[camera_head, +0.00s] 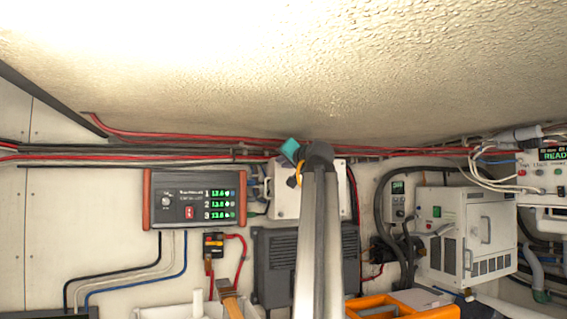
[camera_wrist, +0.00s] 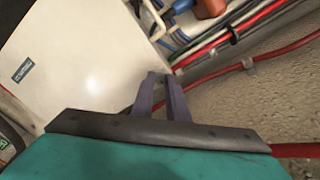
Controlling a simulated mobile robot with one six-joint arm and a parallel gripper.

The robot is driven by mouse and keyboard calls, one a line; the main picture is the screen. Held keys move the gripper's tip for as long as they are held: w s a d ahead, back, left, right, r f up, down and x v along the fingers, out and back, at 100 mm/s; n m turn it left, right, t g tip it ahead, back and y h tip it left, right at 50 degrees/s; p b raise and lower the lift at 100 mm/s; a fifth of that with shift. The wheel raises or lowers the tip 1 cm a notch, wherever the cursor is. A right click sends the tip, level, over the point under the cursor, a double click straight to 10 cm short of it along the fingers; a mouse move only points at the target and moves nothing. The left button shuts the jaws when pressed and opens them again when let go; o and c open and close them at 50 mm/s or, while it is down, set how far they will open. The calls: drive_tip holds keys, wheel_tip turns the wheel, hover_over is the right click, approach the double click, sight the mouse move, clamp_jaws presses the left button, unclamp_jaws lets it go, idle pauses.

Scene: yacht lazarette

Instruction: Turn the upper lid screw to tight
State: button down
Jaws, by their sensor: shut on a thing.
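The white box with its lid (camera_head: 286,203) is on the back wall, partly hidden behind my arm. In the wrist view its plain white lid (camera_wrist: 85,65) fills the upper left, with a small dark label. My gripper (camera_wrist: 165,76) has its two purple-grey fingers close together at the lid's edge, near a corner. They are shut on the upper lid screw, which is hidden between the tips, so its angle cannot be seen. In the head view my teal gripper body (camera_head: 290,150) is at the box's top edge.
Red and black cables (camera_head: 420,151) run along the wall just above the box; red cable (camera_wrist: 222,76) also passes close beside my fingers. A battery monitor (camera_head: 195,199) is left, a grey finned unit (camera_head: 275,265) below, and a white cabinet (camera_head: 465,240) right. The sloping ceiling is close above.

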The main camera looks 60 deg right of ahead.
drive_tip(key=shift+r+m, duration=0.15)
drive_tip(key=shift+m, duration=0.25)
drive_tip(key=c, duration=1.7)
unclamp_jaws()
drive_tip(key=shift+c, duration=0.2)
drive_tip(key=shift+s+a, duration=0.1)
drive_tip(key=p+v, duration=0.5)
drive_tip(key=v, duration=0.8)
drive_tip(key=shift+a+p, duration=0.2)
drive_tip(key=shift+p, duration=0.2)
